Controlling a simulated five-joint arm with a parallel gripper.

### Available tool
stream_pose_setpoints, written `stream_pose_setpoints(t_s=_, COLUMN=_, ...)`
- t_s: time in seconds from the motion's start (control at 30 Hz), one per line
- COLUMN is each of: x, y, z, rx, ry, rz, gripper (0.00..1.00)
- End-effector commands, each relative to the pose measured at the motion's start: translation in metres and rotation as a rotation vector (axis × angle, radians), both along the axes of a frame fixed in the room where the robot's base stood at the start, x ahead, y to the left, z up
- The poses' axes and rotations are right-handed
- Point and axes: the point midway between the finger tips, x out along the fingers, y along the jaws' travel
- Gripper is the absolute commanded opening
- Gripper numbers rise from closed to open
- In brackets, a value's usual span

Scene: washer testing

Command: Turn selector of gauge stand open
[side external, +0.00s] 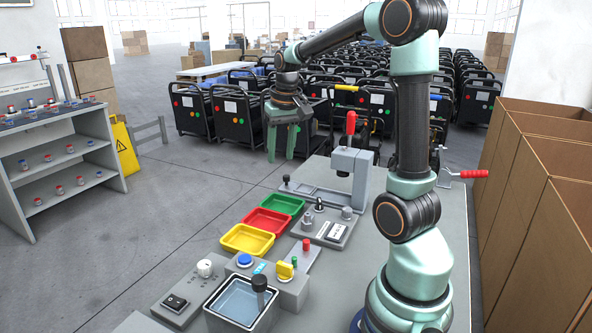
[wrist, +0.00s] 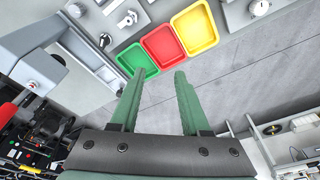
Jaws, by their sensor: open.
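My gripper (side external: 281,155) hangs with its green fingers pointing down, beyond the far left of the bench and left of the toggle press. In the wrist view my gripper (wrist: 157,76) has its two fingers apart with nothing between them. A grey panel (side external: 341,237) with several knobs and a black-and-white switch block stands on the bench; I cannot tell for sure that it is the gauge stand. A small black-topped selector (side external: 319,204) stands on this panel. In the wrist view a pale lever-like knob (wrist: 127,20) shows on the panel. My gripper is apart from the panel.
Green (side external: 283,204), red (side external: 267,222) and yellow (side external: 247,239) trays line the bench's left edge. A press with a red handle (side external: 350,123) stands behind the panel. Nearer are a control box with a yellow knob (side external: 285,270) and a water tank (side external: 238,303).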

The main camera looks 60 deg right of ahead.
Motion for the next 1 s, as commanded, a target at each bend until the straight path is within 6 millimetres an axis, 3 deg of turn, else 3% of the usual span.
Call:
stream_pose_setpoints(t_s=0.03, x=-0.003, y=-0.025, z=-0.010, rx=0.018, ry=0.025, rz=-0.062, gripper=0.46)
stream_pose_setpoints(t_s=0.2, x=-0.019, y=-0.094, z=-0.041, rx=0.073, ry=0.088, rz=-0.236, gripper=0.46)
stream_pose_setpoints(t_s=0.4, x=-0.041, y=-0.141, z=-0.068, rx=0.117, ry=0.128, rz=-0.361, gripper=0.46)
stream_pose_setpoints(t_s=0.67, x=-0.047, y=-0.151, z=-0.085, rx=0.129, ry=0.137, rz=-0.390, gripper=0.46)
stream_pose_setpoints(t_s=1.0, x=-0.047, y=-0.149, z=-0.147, rx=0.129, ry=0.139, rz=-0.388, gripper=0.46)
